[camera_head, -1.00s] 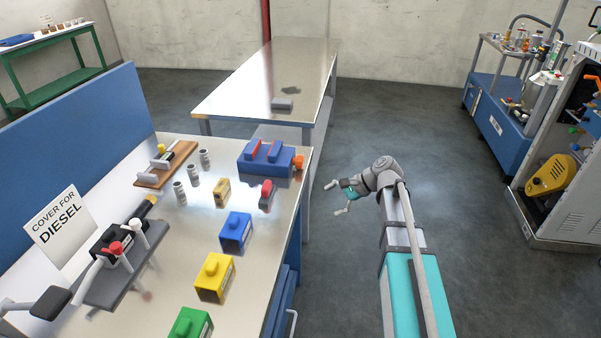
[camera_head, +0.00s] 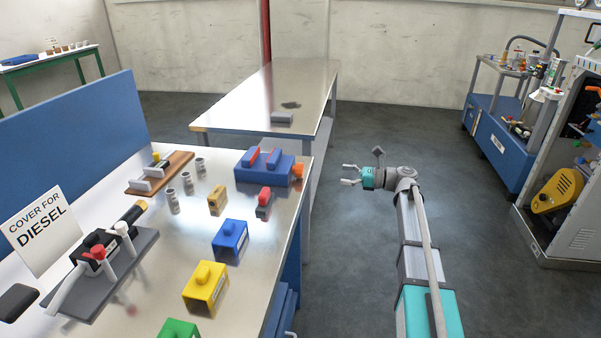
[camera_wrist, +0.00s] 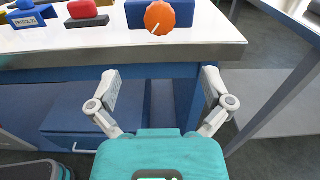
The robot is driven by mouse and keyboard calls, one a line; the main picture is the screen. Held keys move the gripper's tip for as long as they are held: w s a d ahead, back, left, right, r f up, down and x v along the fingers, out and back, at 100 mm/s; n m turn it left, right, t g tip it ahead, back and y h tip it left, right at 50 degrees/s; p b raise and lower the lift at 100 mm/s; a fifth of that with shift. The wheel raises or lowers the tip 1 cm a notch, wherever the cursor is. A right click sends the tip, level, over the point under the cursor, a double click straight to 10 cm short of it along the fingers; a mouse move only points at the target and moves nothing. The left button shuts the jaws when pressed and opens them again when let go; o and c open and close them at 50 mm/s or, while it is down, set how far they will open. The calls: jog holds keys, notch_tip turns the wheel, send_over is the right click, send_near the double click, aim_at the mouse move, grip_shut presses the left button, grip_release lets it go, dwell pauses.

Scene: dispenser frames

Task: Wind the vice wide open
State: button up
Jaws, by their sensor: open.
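The vice is a blue block (camera_head: 262,174) at the right edge of the metal-topped bench, with two blue jaws faced in red (camera_head: 274,158) and a gap between them. Its orange round knob (camera_head: 298,171) sticks out on the right side, at the bench edge. In the wrist view the knob (camera_wrist: 159,17) shows face-on, with a white line pointing down-left, against the blue body (camera_wrist: 186,14). My gripper (camera_head: 346,174) is open and empty, off the bench to the right of the knob and pointing toward it. In the wrist view its fingers (camera_wrist: 160,84) are apart, below the knob.
A red-topped block (camera_head: 264,198) sits close in front of the vice. Blue (camera_head: 230,240), yellow (camera_head: 205,288) and green (camera_head: 180,330) blocks stand nearer. A second metal table (camera_head: 270,95) stands behind. The floor (camera_head: 350,280) right of the bench is clear.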

aim_at(303, 171)
jog(key=w+a, duration=0.1)
jog(key=a, duration=0.8)
jog(key=w+a, duration=0.1)
jog(key=a, duration=0.3)
jog(key=shift+w+a, duration=0.3)
jog(key=c, duration=1.1)
jog(key=shift+c, duration=0.2)
jog(key=shift+n, duration=3)
